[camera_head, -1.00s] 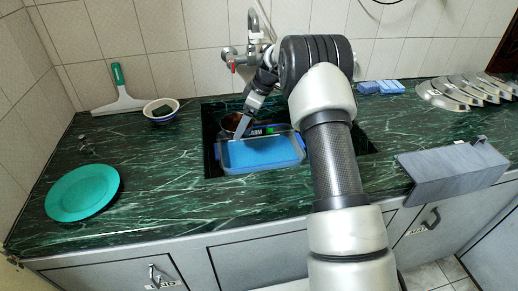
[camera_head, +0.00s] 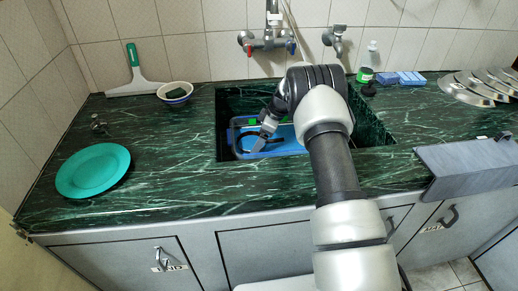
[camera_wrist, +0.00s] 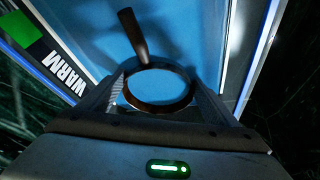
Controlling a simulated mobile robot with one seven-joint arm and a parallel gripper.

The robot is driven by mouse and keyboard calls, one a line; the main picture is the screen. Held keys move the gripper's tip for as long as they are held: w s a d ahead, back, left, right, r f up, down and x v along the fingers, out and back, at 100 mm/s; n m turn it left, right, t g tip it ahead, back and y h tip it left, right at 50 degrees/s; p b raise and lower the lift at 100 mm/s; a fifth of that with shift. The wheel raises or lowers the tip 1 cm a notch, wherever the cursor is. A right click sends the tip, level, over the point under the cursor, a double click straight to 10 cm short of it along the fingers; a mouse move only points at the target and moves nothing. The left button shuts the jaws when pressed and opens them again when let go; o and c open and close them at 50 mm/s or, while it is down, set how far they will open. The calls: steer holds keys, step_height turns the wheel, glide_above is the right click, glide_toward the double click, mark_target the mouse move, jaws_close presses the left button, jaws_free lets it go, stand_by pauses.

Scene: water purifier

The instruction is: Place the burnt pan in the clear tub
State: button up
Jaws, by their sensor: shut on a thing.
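The clear tub (camera_head: 287,138) with a blue rim sits in the sink and looks blue inside. The wrist view shows the tub (camera_wrist: 95,28) below my gripper, with a "WARM" label on its side. My gripper (camera_wrist: 160,88) is shut on the pan (camera_wrist: 133,38), a dark brown ring-like rim with a handle pointing away from me. In the head view my gripper (camera_head: 262,142) is over the left part of the tub, and the pan (camera_head: 246,137) shows as a dark curve within the tub's outline. I cannot tell whether the pan touches the tub's floor.
The sink (camera_head: 228,100) is cut into the green marble counter (camera_head: 170,165). Taps (camera_head: 268,42) stand behind it. A green plate (camera_head: 93,170) and a small bowl (camera_head: 175,93) lie to the left.

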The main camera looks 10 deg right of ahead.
steer(key=shift+f, duration=1.55)
steer(key=shift+f+b, duration=0.2)
steer(key=shift+b, duration=0.25)
